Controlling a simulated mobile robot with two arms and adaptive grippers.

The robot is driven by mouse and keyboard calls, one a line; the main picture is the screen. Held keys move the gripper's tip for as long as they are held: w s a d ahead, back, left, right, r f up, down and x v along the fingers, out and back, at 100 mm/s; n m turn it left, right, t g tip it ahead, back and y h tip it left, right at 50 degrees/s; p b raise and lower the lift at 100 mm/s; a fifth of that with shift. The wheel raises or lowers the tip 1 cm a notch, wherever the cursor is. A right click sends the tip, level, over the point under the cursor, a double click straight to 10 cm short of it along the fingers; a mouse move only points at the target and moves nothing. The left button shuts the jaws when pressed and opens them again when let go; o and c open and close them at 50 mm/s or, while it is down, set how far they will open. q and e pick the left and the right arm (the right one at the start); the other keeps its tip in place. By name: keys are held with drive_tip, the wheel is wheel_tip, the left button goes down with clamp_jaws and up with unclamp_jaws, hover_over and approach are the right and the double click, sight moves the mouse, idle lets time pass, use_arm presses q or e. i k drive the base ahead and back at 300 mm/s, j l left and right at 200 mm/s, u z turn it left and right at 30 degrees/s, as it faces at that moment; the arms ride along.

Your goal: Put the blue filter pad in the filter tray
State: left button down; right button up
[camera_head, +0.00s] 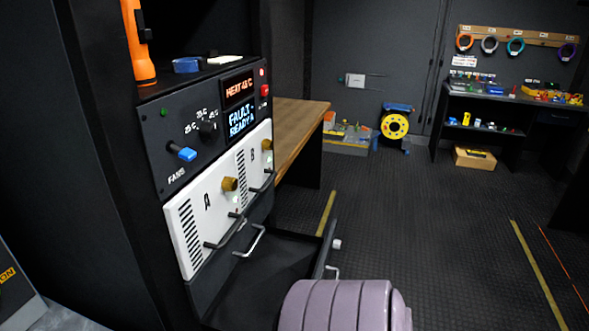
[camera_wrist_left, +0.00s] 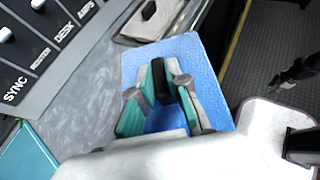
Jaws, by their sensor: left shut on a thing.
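In the left wrist view the blue filter pad (camera_wrist_left: 207,65) is a flat, textured blue sheet under and around the teal fingers of my left gripper (camera_wrist_left: 160,88). The gripper is shut on the pad. I cannot tell whether the pad touches the grey surface below. In the head view an open dark drawer (camera_head: 283,248), which looks like the filter tray, sticks out under the white A and B modules (camera_head: 197,225). Its visible floor looks bare; its near part is hidden.
In the left wrist view a panel with knobs and SYNC and DESK labels (camera_wrist_left: 45,50) lies beside the pad. In the head view the rack panel (camera_head: 205,125) has a blue-handled knob, displays and an orange torch (camera_head: 138,45) above. Open floor (camera_head: 420,240) lies to the right.

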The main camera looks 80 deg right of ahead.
sight(265, 280)
drive_tip(key=k+l+z, duration=0.15)
drive_tip(key=z, duration=0.25)
drive_tip(key=k+l+z, duration=0.15)
drive_tip(key=z, duration=0.25)
drive_tip(key=k+l+z, duration=0.1)
drive_tip(key=l+z, duration=0.3)
drive_tip(key=i+l+z, duration=0.15)
drive_tip(key=l+z, duration=0.15)
drive_tip(key=i+l+z, duration=0.15)
drive_tip(key=z, duration=0.15)
drive_tip(key=i+l, duration=0.05)
drive_tip(key=l, duration=0.05)
